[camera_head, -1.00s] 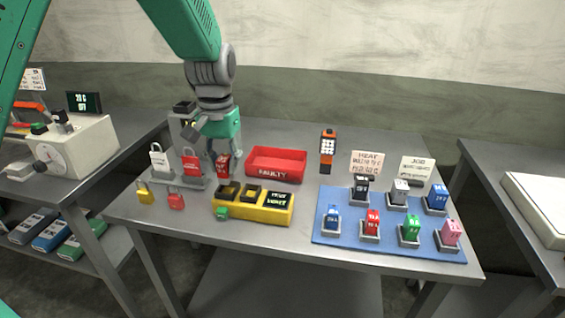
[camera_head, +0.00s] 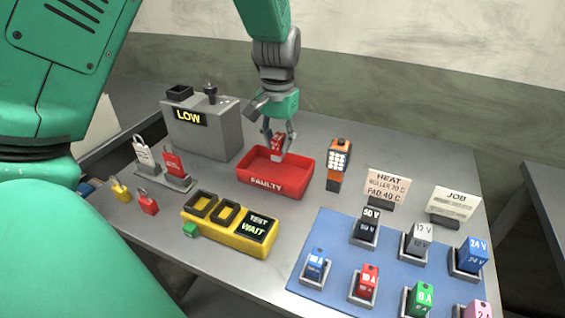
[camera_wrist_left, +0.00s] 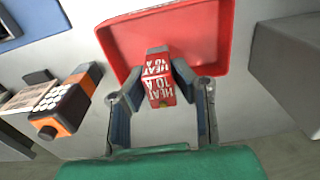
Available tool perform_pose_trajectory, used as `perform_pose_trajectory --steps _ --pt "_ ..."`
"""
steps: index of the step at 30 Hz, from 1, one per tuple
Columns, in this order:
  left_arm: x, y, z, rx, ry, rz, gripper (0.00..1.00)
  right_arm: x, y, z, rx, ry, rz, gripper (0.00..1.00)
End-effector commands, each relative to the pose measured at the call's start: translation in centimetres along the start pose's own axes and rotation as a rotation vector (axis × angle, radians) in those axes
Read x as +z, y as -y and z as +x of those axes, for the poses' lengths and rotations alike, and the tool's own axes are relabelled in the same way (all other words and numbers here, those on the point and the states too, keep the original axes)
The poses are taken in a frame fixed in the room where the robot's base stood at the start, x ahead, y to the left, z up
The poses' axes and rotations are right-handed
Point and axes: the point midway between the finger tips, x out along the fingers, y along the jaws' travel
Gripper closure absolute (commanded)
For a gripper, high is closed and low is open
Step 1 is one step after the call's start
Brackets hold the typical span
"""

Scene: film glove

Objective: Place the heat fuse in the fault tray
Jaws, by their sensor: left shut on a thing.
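The heat fuse (camera_wrist_left: 158,80) is a small red block with white lettering, "HEAT 10 A" in the left wrist view. My left gripper (camera_head: 277,146) is shut on it, with a finger on each side. The fuse also shows in the head view (camera_head: 277,143), over the back part of the fault tray. The fault tray (camera_head: 262,186) is a red open box marked "FAULTY" on the table. In the left wrist view the tray (camera_wrist_left: 215,35) lies behind the fuse. I cannot tell whether the fuse touches its floor. My right gripper is not in view.
A grey box reading "LOW" (camera_head: 205,135) stands left of the tray. An orange meter (camera_head: 337,165) stands at its right. A yellow tester (camera_head: 225,232) is in front. Padlocks stand at left. A blue mat (camera_head: 340,235) holds several fuses, with signs behind it.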

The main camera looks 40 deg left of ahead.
Motion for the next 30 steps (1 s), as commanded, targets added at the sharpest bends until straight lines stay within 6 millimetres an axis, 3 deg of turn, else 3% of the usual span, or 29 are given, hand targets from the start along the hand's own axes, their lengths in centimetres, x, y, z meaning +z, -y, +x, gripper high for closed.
perform_pose_trajectory --steps 1,14,27,28,29,30 --pt "-0.1 0.2 1.1 0.002 0.005 -0.002 1.00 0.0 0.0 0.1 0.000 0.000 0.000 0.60" --pt "-0.1 0.3 5.8 0.005 0.004 -0.002 1.00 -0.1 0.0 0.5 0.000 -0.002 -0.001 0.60" --pt "-0.2 0.2 6.5 0.004 0.001 -0.002 1.00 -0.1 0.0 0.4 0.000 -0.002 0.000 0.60" --pt "-0.2 0.3 6.5 0.005 0.001 -0.002 0.72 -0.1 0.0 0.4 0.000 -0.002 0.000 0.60" --pt "-0.2 0.3 6.5 0.005 0.001 -0.002 0.62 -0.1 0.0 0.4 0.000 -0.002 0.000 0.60" --pt "-0.2 0.4 6.5 0.005 0.001 -0.002 0.58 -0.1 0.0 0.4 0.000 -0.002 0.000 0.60"
